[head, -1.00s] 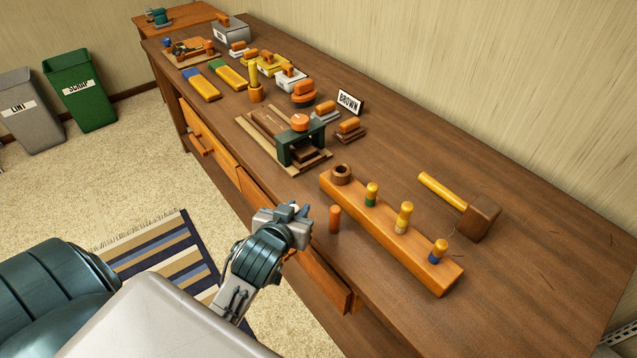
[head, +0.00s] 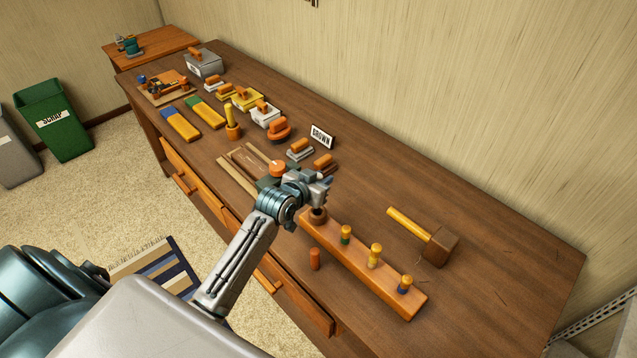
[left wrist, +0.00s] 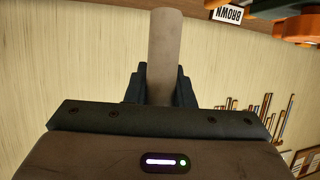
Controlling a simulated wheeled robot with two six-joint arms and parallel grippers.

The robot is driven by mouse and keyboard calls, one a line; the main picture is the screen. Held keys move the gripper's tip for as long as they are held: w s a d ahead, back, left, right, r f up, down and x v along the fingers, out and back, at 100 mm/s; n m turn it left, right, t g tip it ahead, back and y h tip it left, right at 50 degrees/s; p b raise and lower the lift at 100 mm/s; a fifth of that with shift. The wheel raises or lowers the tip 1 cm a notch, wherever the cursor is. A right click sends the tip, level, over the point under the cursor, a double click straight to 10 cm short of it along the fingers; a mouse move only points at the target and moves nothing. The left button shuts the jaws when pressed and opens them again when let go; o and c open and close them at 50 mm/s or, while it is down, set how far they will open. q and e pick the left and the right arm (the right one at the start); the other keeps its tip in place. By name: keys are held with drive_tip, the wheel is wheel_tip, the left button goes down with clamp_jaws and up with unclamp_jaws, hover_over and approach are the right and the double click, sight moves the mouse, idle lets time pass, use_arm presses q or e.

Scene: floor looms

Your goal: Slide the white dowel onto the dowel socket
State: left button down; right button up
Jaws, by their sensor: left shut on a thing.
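In the head view the dowel cannot be made out clearly against the gripper. The dowel socket, a brown ring (head: 317,215), sits on the block's end right below the gripper. The gap between dowel and socket cannot be judged. My right gripper is not in view.
A mallet (head: 435,245) lies behind. A green press and several tools crowd the bench behind the gripper.

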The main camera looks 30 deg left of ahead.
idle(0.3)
use_arm(q)
drive_tip(key=shift+r+p, duration=0.1)
drive_tip(key=shift+p, duration=0.2)
wheel_tip(320, 180, down, 5)
drive_tip(key=b, duration=0.3)
drive_tip(key=shift+s, duration=0.1)
idle(0.6)
idle(0.4)
drive_tip(key=shift+f+b, duration=0.6)
drive_tip(key=shift+f, duration=0.75)
drive_tip(key=shift+f, duration=0.2)
